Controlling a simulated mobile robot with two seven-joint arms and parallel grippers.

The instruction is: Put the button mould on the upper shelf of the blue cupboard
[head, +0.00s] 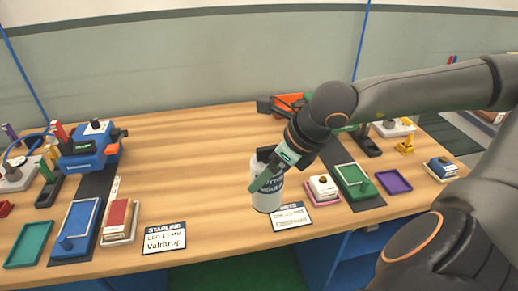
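The button mould, a white cylinder (267,197) with dark lettering partly covered by a finger, is upright near the front middle of the workbench. My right gripper (266,168) reaches in from the right with its fingers at the top of the cylinder and looks shut on it. I cannot tell for certain whether its base is clear of the bench. Blue cupboard parts (352,246) show below the front edge of the bench at the right. The upper shelf is mostly hidden by the bench top and my arm. My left gripper is not in view.
The wooden bench (200,180) has a blue machine (90,148) and a blue tray (78,226) at left. Printed cards (164,238) lie along the front. At right are a green tray (355,182) and a purple tray (394,181).

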